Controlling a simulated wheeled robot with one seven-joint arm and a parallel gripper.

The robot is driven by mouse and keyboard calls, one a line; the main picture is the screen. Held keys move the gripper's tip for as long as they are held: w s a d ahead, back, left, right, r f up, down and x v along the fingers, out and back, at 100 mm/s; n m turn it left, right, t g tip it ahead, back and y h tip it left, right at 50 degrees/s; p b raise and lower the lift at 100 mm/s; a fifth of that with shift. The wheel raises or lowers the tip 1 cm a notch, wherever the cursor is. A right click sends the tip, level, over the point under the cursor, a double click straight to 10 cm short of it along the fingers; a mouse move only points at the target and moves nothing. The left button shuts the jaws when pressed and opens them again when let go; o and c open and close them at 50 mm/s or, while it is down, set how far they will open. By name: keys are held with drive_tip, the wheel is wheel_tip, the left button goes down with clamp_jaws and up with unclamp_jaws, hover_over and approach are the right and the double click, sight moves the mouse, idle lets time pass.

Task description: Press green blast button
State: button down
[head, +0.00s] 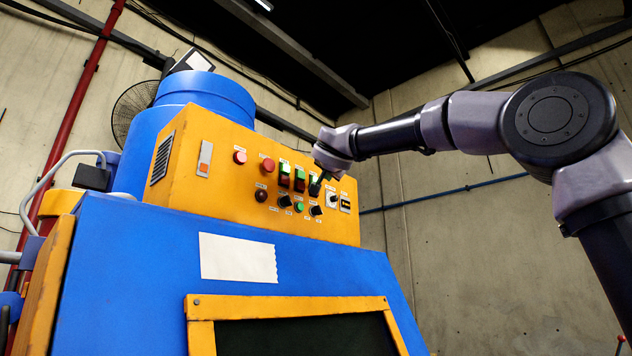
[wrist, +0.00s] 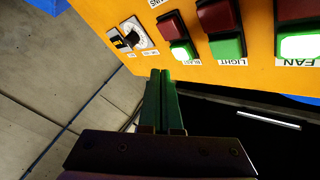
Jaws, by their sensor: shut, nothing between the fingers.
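My gripper (wrist: 164,73) is shut and empty, fingers together. Its tips appear just below and left of the green blast button in the wrist view; I cannot tell whether they touch the panel. In the head view my gripper (head: 316,187) is at the right of the switch row and partly hides the blast switch.
The LIGHT switch (wrist: 226,46) and the lit green FAN button (wrist: 300,47) are beside it. A dial (wrist: 137,33) is on the other side. The yellow control panel (head: 215,140) tops the blue machine (head: 130,260). Several knobs and red buttons lie nearby.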

drive_tip(key=s+d, duration=0.2)
drive_tip(key=shift+d, duration=0.35)
idle(0.8)
drive_tip(key=s+d+f+g+h, duration=0.2)
drive_tip(key=s+d+f+g, duration=0.2)
drive_tip(key=d+f, duration=0.8)
drive_tip(key=s+d+f+g+h, duration=0.2)
drive_tip(key=s+d+f+g, duration=0.2)
drive_tip(key=d+f, duration=0.75)
drive_tip(key=s+d+f+n+g+y, duration=0.1)
drive_tip(key=s+f+g, duration=0.1)
drive_tip(key=s+f, duration=0.6)
drive_tip(key=s+d+f+g+y, duration=0.1)
drive_tip(key=s+f+g+y, duration=0.1)
drive_tip(key=s+f, duration=0.7)
wheel_tip(320, 180, down, 5)
drive_tip(key=shift+d+f+n+y, duration=0.1)
drive_tip(key=shift+d+n+y, duration=0.2)
drive_tip(key=shift+n, duration=0.1)
